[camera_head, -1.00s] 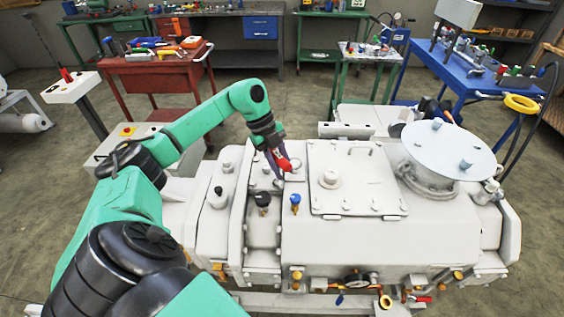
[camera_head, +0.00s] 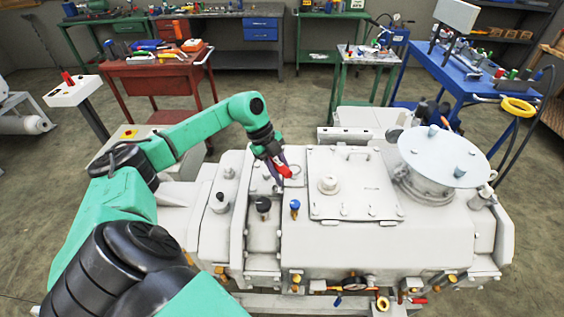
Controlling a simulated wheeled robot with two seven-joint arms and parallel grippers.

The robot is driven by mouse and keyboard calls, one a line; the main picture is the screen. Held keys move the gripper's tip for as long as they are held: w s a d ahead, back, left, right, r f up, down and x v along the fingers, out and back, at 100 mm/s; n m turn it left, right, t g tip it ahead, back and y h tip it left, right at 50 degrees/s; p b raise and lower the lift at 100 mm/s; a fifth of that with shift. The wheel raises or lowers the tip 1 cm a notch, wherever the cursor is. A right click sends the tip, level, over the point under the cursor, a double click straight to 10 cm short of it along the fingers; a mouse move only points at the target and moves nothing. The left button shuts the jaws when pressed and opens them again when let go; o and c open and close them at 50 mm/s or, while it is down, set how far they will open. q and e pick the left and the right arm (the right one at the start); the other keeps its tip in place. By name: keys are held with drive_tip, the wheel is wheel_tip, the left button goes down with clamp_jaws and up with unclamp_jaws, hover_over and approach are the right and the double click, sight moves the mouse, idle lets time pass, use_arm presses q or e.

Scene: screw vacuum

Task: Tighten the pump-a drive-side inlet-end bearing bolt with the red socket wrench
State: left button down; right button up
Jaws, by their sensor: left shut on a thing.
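My left gripper (camera_head: 277,160) is at the end of the green arm that comes in from the left. It is shut on the red socket wrench (camera_head: 284,170), of which a short red part shows. The wrench is over the top of the white pump (camera_head: 363,247), left of the square lid with handles. The wrench's tip and the bearing bolt under it are too small or hidden to tell, so I cannot tell if they touch. My right gripper is not in view.
On the pump stand a black knob (camera_head: 263,204), a blue-topped valve (camera_head: 295,206) and a round flanged cover (camera_head: 438,155). A red cart (camera_head: 155,72) with tools is behind at left. A blue table (camera_head: 470,70) is at right.

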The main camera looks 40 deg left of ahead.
use_arm(q)
drive_tip(key=shift+w+a+r+p, duration=0.1)
drive_tip(key=shift+r+p, duration=0.55)
drive_tip(key=shift+r, duration=0.25)
wheel_tip(320, 180, up, 3)
drive_tip(key=p, duration=0.2)
drive_tip(key=shift+r+p, duration=0.1)
drive_tip(key=shift+p, duration=0.2)
